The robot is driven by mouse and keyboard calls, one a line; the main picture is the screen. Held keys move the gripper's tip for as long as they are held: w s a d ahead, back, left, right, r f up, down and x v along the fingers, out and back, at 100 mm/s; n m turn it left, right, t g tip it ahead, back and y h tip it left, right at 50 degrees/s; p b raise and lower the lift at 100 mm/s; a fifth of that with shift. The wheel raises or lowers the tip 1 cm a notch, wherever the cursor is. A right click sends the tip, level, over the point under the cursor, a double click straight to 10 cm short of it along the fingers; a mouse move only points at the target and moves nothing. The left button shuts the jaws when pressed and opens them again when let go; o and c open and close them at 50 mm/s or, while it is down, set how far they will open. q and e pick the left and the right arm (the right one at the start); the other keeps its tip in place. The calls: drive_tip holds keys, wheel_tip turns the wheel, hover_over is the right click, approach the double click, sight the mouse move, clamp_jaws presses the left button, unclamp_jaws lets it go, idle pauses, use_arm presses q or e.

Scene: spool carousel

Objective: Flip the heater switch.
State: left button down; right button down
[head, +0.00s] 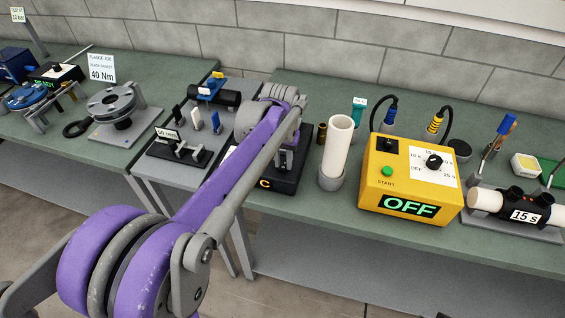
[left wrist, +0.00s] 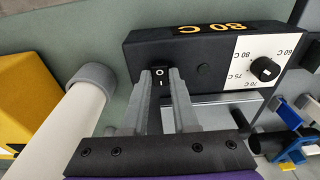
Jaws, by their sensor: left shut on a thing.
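The heater is a black box (left wrist: 217,48) with an orange 80 C display and a white dial plate with a black knob (left wrist: 264,69). In the head view the heater (head: 283,186) is mostly hidden behind my left arm. Its heater switch (left wrist: 159,84) is a small black rocker marked O and I; which way it is tipped I cannot tell. My right gripper is not in view.
A white tube in a grey collar (head: 338,150) stands just right of the heater, with a yellow timer box (head: 410,178) reading OFF beyond it. Left of the heater are a black fixture (head: 178,148) and a flange stand (head: 122,120). A brick wall runs behind.

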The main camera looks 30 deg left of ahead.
sight(284, 166)
use_arm(q)
drive_tip(key=shift+w+g, duration=0.2)
drive_tip(key=shift+g, duration=0.5)
drive_tip(key=c, duration=0.7)
unclamp_jaws()
wheel_tip(284, 166, up, 11)
drive_tip(key=shift+f+p, duration=0.1)
drive_tip(key=shift+p, duration=0.25)
drive_tip(key=s+d+f+m+t, duration=0.1)
drive_tip(key=s+d+f+t, duration=0.1)
drive_tip(key=s+f, duration=0.3)
drive_tip(key=s+d+f+m+t, duration=0.1)
drive_tip(key=s+d+f, duration=0.3)
drive_tip(key=s, duration=0.4)
drive_tip(key=s+d+f+t, duration=0.2)
drive_tip(key=s+d+f, duration=0.2)
drive_tip(key=s+f, duration=0.3)
drive_tip(key=shift+m+t, duration=0.3)
drive_tip(key=shift+m, duration=0.1)
